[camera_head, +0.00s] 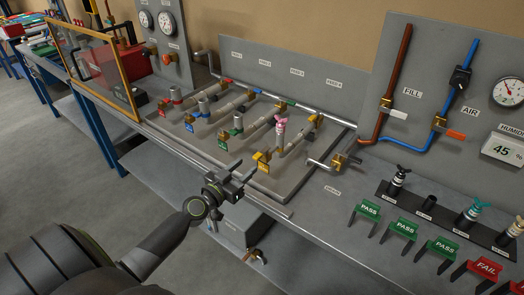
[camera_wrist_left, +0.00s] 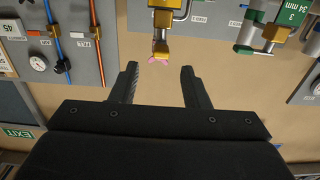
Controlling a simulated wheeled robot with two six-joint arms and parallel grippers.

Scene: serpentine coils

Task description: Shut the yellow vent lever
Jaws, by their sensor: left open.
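A yellow tagged fitting (camera_head: 263,160) sits at the front end of the rightmost pipe run on the grey coil board. A yellow handle (camera_head: 315,120) shows at that run's far end; I cannot tell for sure which yellow part is the vent lever. A pink winged cap (camera_head: 280,122) tops an upright stem between them. My left gripper (camera_head: 238,184) is open and empty, in front of the board's near edge, left of and below the yellow tag. In the left wrist view, the open jaws (camera_wrist_left: 159,76) are apart from a yellow-brass fitting (camera_wrist_left: 162,48) with pink beside it.
Red, blue and green tagged pipe runs lie left of the yellow one; the green tag (camera_head: 223,145) is nearest. A brass valve (camera_head: 340,160) sits right of the board. Green PASS stands (camera_head: 365,212) and a black rack (camera_head: 430,207) fill the right bench.

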